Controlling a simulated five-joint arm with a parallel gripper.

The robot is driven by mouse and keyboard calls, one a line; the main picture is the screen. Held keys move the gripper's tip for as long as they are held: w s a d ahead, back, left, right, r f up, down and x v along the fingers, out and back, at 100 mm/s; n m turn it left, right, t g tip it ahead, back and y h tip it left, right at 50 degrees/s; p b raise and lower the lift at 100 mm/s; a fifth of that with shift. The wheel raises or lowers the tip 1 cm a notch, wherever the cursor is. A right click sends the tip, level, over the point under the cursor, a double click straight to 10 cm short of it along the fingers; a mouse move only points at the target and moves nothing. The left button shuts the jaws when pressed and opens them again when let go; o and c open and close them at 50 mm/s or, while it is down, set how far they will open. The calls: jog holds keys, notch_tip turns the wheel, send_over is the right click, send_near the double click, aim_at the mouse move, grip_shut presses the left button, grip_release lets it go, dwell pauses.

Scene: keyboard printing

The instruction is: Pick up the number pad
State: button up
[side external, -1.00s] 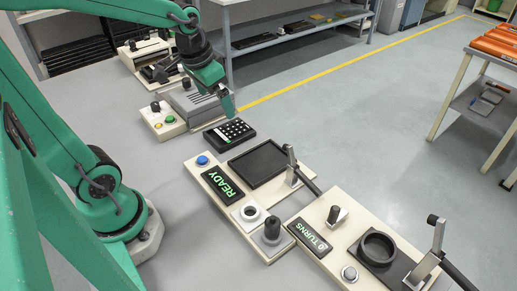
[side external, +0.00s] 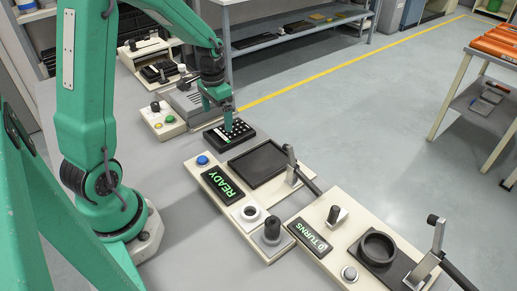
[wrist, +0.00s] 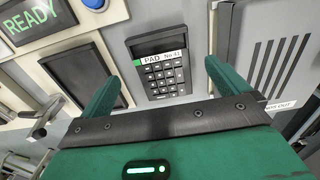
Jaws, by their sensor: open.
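The number pad is a dark keypad with light-marked keys and a white label reading "PAD No.41". It lies on the grey bench in the side external view (side external: 241,133) and shows in the wrist view (wrist: 162,62). Whether the fingertips touch the pad or bench cannot be told.
A cream panel with a blue button (side external: 203,160), a green READY display (side external: 223,184) and a black tray (side external: 258,164) stands close in front of the pad. A grey vented box (wrist: 262,50) with a cream button panel (side external: 162,120) is on its other side.

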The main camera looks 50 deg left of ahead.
aim_at(220, 135)
jog(key=shift+w+f, duration=0.15)
jog(key=shift+f, duration=3.75)
jog(key=c, duration=1.1)
jog(key=shift+r, duration=0.2)
jog(key=shift+r, duration=0.45)
notch_tip(220, 135, up, 3)
jog(key=shift+d+r, duration=0.1)
jog(key=shift+d, duration=0.05)
jog(key=s+d+r, duration=0.1)
jog(key=d+r, duration=0.5)
jog(key=d, duration=0.5)
jog(key=shift+s+d+r, duration=0.2)
jog(key=shift+s+r, duration=0.05)
jog(key=shift+s, duration=0.1)
